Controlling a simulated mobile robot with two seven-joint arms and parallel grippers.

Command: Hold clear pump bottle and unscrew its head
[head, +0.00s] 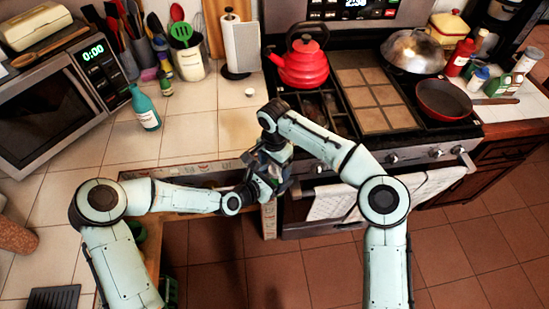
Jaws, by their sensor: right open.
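My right gripper (270,160) points down in the middle of the view, in front of the counter edge and left of the oven front. It is open. My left gripper (268,184) reaches in from the left and meets it just below, so the two overlap. A small pale, bluish shape (280,153) shows between them. It may be part of the clear pump bottle, but it is too small and covered to be sure. Whether the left fingers are shut on it cannot be made out. No pump head can be told apart.
A teal bottle (145,108) stands on the tiled counter (200,125) at the left. A small white round thing (249,92) lies near the stove. A red kettle (303,64) and a pan (443,99) are on the stove. A towel (335,200) hangs on the oven handle.

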